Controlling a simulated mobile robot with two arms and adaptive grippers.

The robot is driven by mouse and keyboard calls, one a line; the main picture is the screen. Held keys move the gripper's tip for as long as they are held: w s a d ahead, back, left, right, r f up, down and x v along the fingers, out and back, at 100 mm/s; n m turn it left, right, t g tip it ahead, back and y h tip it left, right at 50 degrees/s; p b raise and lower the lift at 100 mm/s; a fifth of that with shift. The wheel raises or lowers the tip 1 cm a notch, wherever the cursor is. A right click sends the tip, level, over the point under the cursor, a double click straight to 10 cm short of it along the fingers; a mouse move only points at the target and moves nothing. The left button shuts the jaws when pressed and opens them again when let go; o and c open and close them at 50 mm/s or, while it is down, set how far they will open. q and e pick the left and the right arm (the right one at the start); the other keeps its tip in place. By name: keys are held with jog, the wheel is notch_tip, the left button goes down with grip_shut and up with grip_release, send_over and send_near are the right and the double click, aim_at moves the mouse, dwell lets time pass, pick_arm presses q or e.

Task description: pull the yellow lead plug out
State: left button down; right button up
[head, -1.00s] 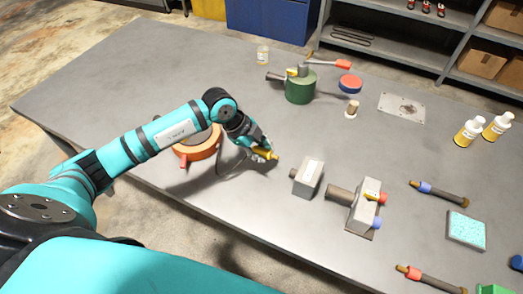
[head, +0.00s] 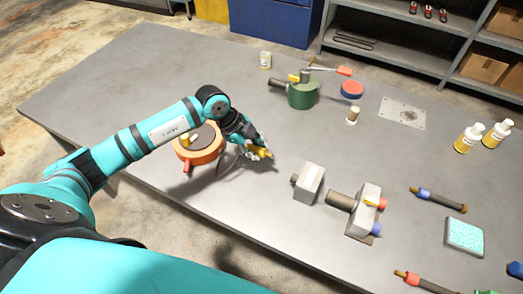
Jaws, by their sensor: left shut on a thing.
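My left gripper (head: 258,151) is shut on a small yellow plug (head: 264,155) over the middle of the table. The fingers hide part of the plug, and I cannot tell whether it touches the table. A round orange housing (head: 204,157) with a dark top stands just left of the gripper, partly behind my arm, with a small yellow piece on it. The grey block (head: 311,182) with a dark stub stands to the right of the gripper, apart from the plug. My right gripper is out of view.
A grey block with red, blue and yellow ports (head: 368,200) stands further right. A green pot (head: 303,94) stands behind. The table's left part (head: 110,90) is clear.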

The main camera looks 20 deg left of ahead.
aim_at(260, 170)
pick_arm(q)
jog(key=shift+a, duration=0.35)
jog(key=shift+f, duration=0.15)
jog(key=shift+f+b, duration=2.65)
jog(key=shift+f, duration=1.5)
jog(key=c, duration=1.3)
grip_release()
jog(key=shift+r, duration=0.1)
jog(key=shift+r+p, duration=0.25)
jog(key=shift+p, duration=0.3)
